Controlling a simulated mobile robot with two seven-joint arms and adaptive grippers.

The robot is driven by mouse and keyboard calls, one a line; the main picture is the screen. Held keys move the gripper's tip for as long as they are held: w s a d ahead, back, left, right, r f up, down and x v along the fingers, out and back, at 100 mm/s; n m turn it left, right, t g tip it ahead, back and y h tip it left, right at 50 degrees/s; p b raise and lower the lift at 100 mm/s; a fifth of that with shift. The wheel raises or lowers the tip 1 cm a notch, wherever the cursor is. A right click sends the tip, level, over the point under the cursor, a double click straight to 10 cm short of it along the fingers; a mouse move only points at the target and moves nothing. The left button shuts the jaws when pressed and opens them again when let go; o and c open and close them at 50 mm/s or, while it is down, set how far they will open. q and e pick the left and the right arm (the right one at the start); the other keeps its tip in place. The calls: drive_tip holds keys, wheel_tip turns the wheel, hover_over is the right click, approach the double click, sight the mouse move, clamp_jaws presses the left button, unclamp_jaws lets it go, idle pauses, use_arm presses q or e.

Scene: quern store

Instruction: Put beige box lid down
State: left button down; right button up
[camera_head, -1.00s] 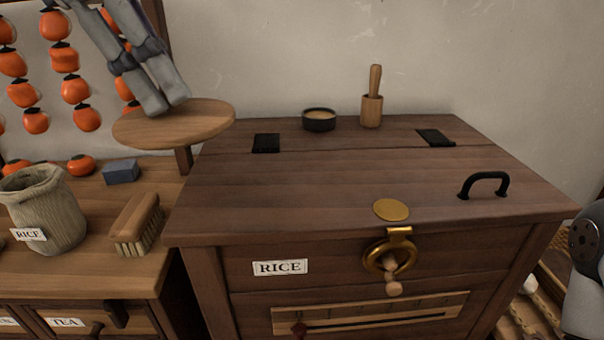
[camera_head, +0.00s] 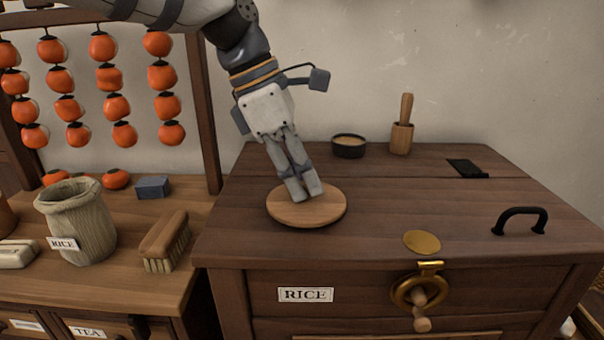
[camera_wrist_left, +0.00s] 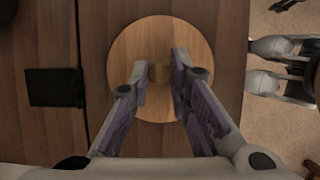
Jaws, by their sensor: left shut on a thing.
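The beige lid (camera_head: 318,212) is a round, flat wooden disc with a small knob. My left gripper (camera_head: 306,194) comes down on it from above, and its fingers are shut on the knob, which shows between them in the left wrist view (camera_wrist_left: 158,73). In the head view the lid is over the left front part of the dark wooden chest top (camera_head: 400,190). It looks level and close to the wood; I cannot tell whether it touches. The fingers hide part of the lid. My right gripper is not in view.
A black handle (camera_head: 519,221) and a brass disc (camera_head: 422,242) are on the top. A brush (camera_head: 166,242) and a sack (camera_head: 78,222) stand left. The top's middle is clear.

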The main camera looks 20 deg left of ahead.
use_arm(q)
drive_tip(key=c, duration=1.5)
unclamp_jaws()
drive_tip(key=shift+f, duration=0.1)
drive_tip(key=v, duration=1.2)
drive_tip(key=shift+d, duration=0.1)
